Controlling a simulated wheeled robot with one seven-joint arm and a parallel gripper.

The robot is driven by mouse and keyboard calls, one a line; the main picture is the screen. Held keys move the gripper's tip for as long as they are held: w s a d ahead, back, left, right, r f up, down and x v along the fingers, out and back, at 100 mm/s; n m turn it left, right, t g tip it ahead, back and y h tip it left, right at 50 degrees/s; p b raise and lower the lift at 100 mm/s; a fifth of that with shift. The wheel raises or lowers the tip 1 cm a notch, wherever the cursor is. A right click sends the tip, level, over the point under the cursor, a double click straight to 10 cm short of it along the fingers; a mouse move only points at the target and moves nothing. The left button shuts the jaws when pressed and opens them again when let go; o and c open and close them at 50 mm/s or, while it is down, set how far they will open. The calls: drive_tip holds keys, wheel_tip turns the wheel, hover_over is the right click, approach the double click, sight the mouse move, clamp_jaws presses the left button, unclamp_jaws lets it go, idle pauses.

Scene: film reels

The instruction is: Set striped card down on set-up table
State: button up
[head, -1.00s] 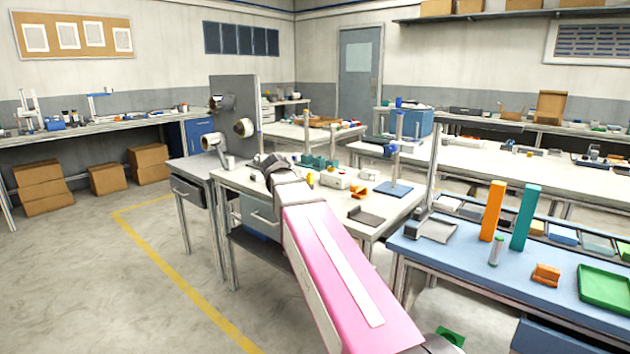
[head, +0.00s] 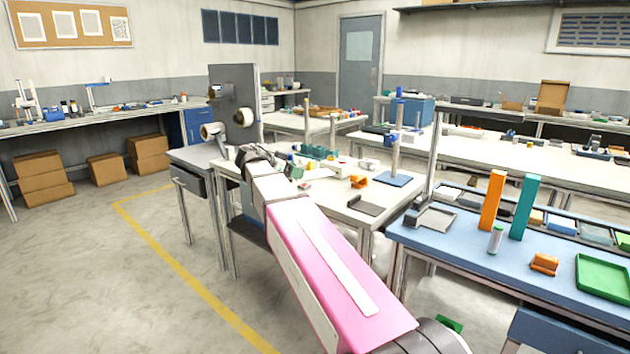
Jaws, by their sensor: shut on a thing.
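My arm, with its pink link, reaches forward over a white-topped table (head: 335,207), which I take to be the set-up table. My gripper (head: 250,153) is at the far dark end of the arm, above the left part of this table. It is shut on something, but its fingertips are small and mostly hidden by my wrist. The striped card cannot be made out clearly; what is held is hidden from this view.
On the table stand a blue-based post (head: 394,178), an orange part (head: 359,181) and a dark tray (head: 365,205). A grey upright panel with rolls (head: 232,95) stands at the left. A blue-topped bench (head: 460,240) is to the right.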

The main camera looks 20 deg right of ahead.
hover_over(319, 199)
wheel_tip(319, 199, down, 6)
drive_tip(key=shift+f, duration=2.15)
drive_tip(key=o, duration=1)
drive_tip(key=shift+c, duration=0.2)
